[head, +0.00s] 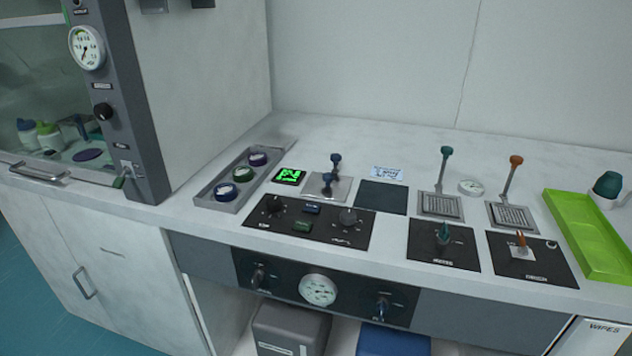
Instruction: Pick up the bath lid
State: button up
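A square metal plate with dark blue knobs (314,187) lies on the bench, behind the black control panel and left of a dark square pad. It looks like the bath lid, but I cannot be sure from this view. One knob stands upright on the plate and another shows just behind it. The plate appears to lie flat. Any bath opening under it is hidden. My gripper is not in the head view.
A grey tray (213,203) with several round jars stands left of the plate. To the right are the dark pad (381,197), two upright-handled metal grids (440,206) (513,216) and a green tray (590,237). A fume hood post (130,130) rises at left.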

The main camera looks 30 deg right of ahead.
aim_at(326, 186)
jog(key=z, duration=1.35)
jog(key=j+z, duration=0.1)
jog(key=j, duration=0.3)
jog(key=k+j, duration=0.15)
jog(key=j, duration=0.2)
jog(key=k+j+z, duration=0.15)
jog(key=j, duration=0.6)
jog(key=k+z, duration=0.05)
